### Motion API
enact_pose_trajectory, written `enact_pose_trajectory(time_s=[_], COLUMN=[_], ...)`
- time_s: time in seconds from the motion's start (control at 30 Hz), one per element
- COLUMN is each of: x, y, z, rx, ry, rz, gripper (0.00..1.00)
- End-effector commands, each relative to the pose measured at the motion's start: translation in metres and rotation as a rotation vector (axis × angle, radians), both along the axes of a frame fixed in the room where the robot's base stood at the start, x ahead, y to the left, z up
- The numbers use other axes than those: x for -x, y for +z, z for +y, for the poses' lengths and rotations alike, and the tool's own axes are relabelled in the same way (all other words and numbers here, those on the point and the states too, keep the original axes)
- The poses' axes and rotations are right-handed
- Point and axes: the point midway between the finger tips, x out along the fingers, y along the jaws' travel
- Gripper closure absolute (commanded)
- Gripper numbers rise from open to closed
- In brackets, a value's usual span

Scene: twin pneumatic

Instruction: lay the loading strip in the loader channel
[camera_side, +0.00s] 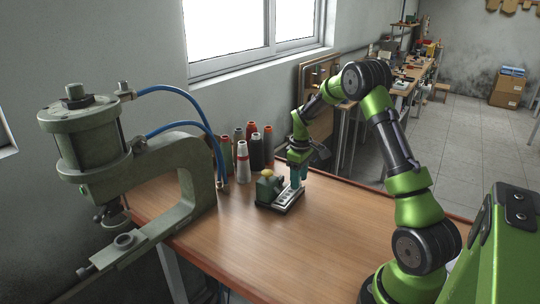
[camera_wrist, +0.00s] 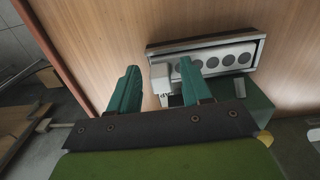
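The loader (camera_side: 268,188) stands on the wooden table, a green block with a yellow knob beside a low dark channel. In the wrist view the channel (camera_wrist: 205,41) is a dark-rimmed tray. The pale loading strip (camera_wrist: 226,58), with a row of dark round spots, lies within its rim, slightly askew to it; whether it is fully seated I cannot tell. A white block (camera_wrist: 160,76) shows at the strip's left end. My gripper (camera_side: 299,178) is low over the loader's right side. Its teal fingers (camera_wrist: 159,66) are apart, with bare wood visible between the left finger and the white block. The right finger hides part of the strip.
Several thread spools (camera_side: 256,150) stand behind the loader. A large green-grey pneumatic press (camera_side: 190,170) with blue hoses is at the left. The table (camera_side: 275,250) is clear in front, and its edge runs close behind my gripper.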

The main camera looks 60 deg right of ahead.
Motion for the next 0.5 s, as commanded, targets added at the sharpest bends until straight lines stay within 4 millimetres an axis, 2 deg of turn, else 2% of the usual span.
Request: enact_pose_trajectory(time_s=[0.27, 0.37, 0.5], x=[0.0, -0.001, -0.001], y=[0.003, 0.013, 0.041], z=[0.0, 0.0, 0.0], rx=[0.0, 0.002, 0.003], ry=[0.0, 0.001, 0.0], rz=[-0.001, -0.002, -0.004], gripper=[0.52, 0.52, 0.52])
